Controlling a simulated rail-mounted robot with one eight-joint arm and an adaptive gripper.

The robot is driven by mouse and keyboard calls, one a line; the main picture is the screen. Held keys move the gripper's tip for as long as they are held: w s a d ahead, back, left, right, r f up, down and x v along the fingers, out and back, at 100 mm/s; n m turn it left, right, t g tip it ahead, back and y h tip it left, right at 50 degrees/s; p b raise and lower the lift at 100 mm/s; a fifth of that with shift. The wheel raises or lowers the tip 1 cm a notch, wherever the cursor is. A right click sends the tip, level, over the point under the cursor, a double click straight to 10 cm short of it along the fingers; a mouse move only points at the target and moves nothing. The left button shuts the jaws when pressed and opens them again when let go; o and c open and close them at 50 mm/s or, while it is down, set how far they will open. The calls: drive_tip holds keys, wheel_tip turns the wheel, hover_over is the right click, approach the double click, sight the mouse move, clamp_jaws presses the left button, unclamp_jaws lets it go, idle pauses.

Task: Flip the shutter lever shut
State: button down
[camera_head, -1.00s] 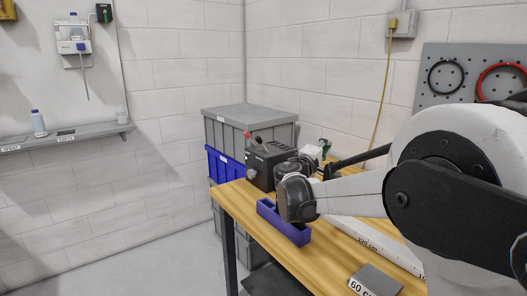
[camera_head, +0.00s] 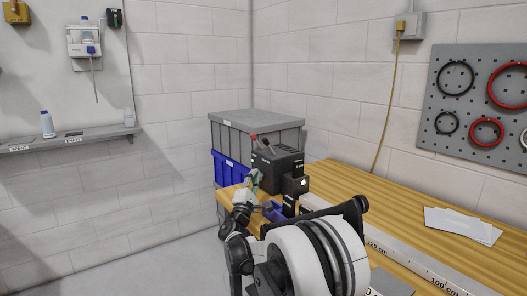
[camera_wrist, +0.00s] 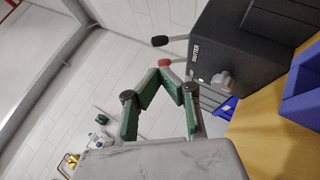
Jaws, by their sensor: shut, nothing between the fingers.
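The dark fixture box (camera_head: 285,168) stands on the far end of the bench; its SHUTTER label shows in the wrist view, where the box (camera_wrist: 245,50) fills the upper right. Two levers stick out from it there: one with a black knob (camera_wrist: 159,41), one with a red knob (camera_wrist: 165,62). I cannot tell for sure which is the shutter lever. My gripper (camera_wrist: 161,76) has green fingers closed together, empty, with the tips close to the red knob; contact is unclear. In the head view my gripper (camera_head: 254,178) is at the box's left side.
A blue tray (camera_head: 273,211) sits near the box and shows at the right of the wrist view (camera_wrist: 302,90). Grey and blue crates (camera_head: 228,169) stand behind. A ruler strip (camera_head: 400,262) and papers (camera_head: 462,223) lie on the bench (camera_head: 400,200). Open floor is at left.

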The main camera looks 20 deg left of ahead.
sight(265, 144)
drive_tip(key=shift+w, duration=0.1)
idle(0.3)
drive_tip(key=b+x, duration=0.1)
drive_tip(key=x, duration=1.2)
drive_tip(key=shift+w+r, duration=0.25)
drive_tip(key=shift+r, duration=0.1)
